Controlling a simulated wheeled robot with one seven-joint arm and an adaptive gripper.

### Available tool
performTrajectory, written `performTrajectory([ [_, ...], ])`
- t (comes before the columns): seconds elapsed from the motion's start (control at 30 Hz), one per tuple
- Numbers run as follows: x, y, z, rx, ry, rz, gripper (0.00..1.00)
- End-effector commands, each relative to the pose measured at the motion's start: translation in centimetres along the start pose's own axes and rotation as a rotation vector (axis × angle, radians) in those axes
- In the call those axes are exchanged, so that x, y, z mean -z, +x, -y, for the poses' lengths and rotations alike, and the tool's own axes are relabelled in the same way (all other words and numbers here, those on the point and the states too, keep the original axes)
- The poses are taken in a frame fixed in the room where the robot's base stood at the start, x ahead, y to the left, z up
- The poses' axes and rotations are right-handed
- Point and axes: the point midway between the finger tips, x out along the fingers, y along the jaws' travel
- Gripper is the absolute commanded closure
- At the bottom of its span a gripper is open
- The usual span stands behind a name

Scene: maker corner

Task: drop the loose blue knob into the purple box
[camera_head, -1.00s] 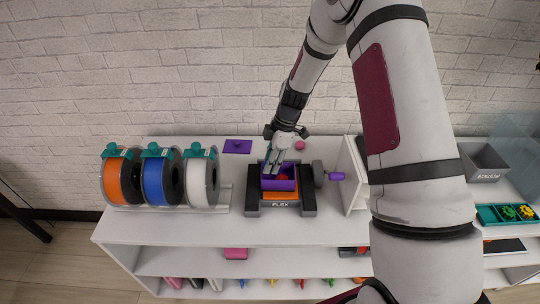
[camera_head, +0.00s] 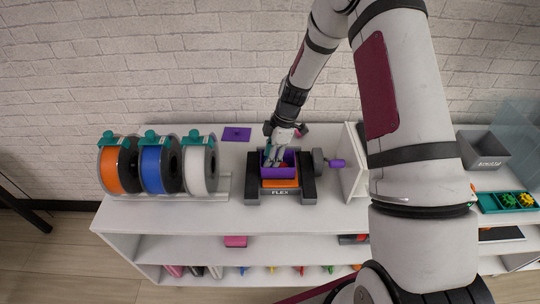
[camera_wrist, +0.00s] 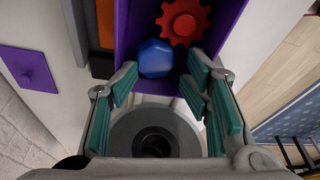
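The purple box (camera_head: 263,170) sits on the grey and orange FLEX device on the white shelf top; its wall also shows in the wrist view (camera_wrist: 124,30). The blue knob (camera_wrist: 155,58) is inside the box, next to a red gear (camera_wrist: 184,20). My gripper (camera_wrist: 165,72) is open, its teal-padded fingers apart on either side of the knob's near edge, with a visible gap to the right finger. In the head view my gripper (camera_head: 270,160) points down into the box, and the knob cannot be made out there.
Orange, blue and white spools (camera_head: 160,170) stand left of the device. A purple lid-like plate (camera_head: 236,134) lies behind. A crank with a purple handle (camera_head: 337,163) sticks out at the device's right, near a white upright panel (camera_head: 352,160).

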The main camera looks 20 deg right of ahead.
Motion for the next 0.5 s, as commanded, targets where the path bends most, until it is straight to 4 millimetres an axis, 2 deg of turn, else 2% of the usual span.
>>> performTrajectory([
  [0.5,0.03,-0.09,-0.08,-0.002,-0.001,0.0,0.45],
])
